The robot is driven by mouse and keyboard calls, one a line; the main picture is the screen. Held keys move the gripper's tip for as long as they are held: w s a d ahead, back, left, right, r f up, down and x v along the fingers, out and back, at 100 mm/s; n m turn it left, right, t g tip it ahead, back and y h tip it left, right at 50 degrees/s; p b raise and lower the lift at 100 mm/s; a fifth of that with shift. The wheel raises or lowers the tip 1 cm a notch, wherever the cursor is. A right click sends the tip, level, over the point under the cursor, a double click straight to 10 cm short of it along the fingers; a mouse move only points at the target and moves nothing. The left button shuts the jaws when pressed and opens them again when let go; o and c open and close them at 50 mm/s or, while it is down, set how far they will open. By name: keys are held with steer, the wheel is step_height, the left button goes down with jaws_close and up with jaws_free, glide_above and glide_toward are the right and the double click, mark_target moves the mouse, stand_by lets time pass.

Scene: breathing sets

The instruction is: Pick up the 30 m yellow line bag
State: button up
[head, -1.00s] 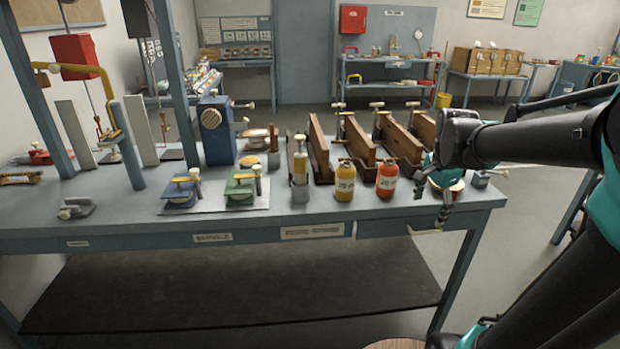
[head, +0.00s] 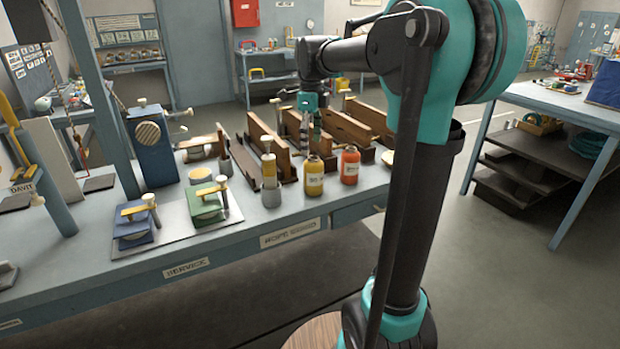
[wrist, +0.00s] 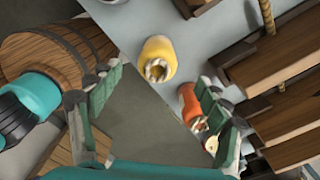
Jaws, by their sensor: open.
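The yellow line bag (head: 314,177) stands upright near the front edge of the bench, with a pale label too small to read surely. In the wrist view the yellow bag (wrist: 158,50) shows from above, with coiled rope in its open top, beyond and between my fingertips. The orange line bag (head: 350,165) stands just right of it. My gripper (wrist: 158,95) is open and empty; its right finger partly covers the orange bag (wrist: 188,100). In the head view my gripper (head: 309,128) hangs above and behind the two bags, apart from the yellow one.
Wooden racks (head: 268,135) stand close behind the bags. A grey-and-yellow cylinder (head: 270,172) stands left of the yellow bag, with green (head: 207,203) and blue (head: 134,228) clamp-like devices further left. The floor before the bench (head: 300,225) is clear.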

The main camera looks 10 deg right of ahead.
mark_target(312, 160)
step_height(312, 160, down, 7)
steer(key=shift+f, duration=0.1)
steer(key=shift+s+d+f, duration=0.15)
steer(key=shift+f, duration=1.25)
steer(key=shift+s+d+f, duration=0.15)
steer(key=shift+f, duration=1.25)
steer(key=c, duration=1.6)
steer(key=shift+r, duration=0.1)
